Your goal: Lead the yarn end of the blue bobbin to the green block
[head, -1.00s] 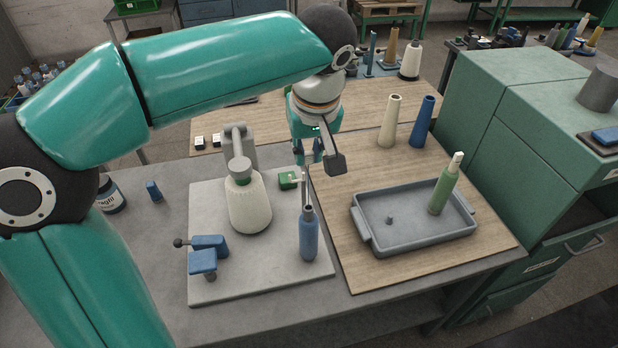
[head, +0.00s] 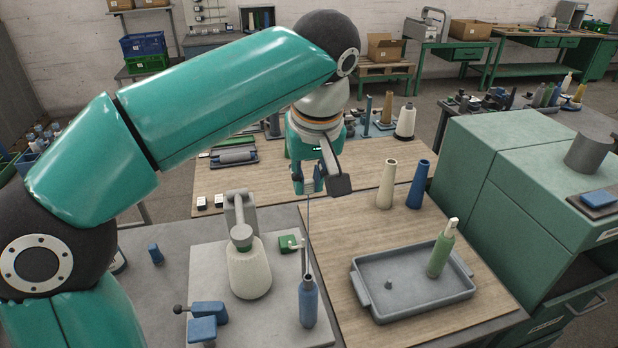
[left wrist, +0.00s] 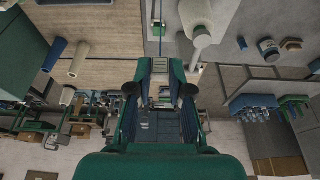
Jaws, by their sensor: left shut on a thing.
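The blue bobbin (head: 308,303) stands upright on the grey plate at the front. A thin blue yarn (head: 309,222) runs almost straight up from its top to my left gripper (head: 308,189). That gripper is shut on the yarn end, above and behind the bobbin. The green block (head: 289,243) sits on the plate behind and left of the bobbin, below the gripper and apart from it. The left wrist view shows the gripper (left wrist: 161,67) from behind, with the yarn (left wrist: 161,28) leading away from it. My right gripper is not in view.
A white cone (head: 249,272) under a grey arm stands left of the bobbin. A grey tray (head: 380,312) holds a green bobbin (head: 441,250). Cream (head: 387,184) and blue (head: 418,185) cones stand behind it.

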